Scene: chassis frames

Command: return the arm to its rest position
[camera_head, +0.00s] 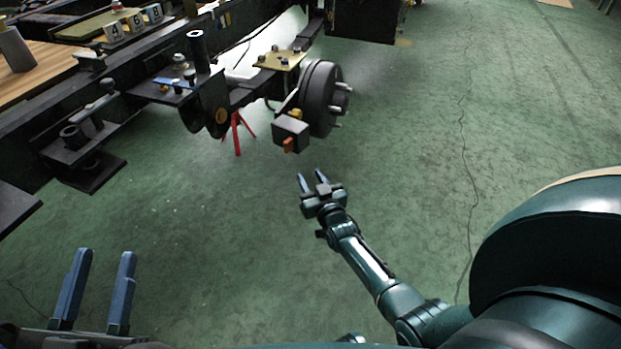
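My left gripper (96,292) is at the bottom left. Its two blue-grey fingers stand apart with nothing between them. My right gripper (311,182) is near the middle of the view at the end of my teal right arm. Its two fingers are spread and nothing shows between them. It is just below the wheel hub in the picture and appears apart from it. Most of my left arm is out of view.
A dark chassis frame (140,60) runs across the upper left. A wheel hub with studs (319,98) and a grey box with an orange part (291,132) hang at its end. A red stand (237,133) is beneath. The green floor (500,100) on the right is clear.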

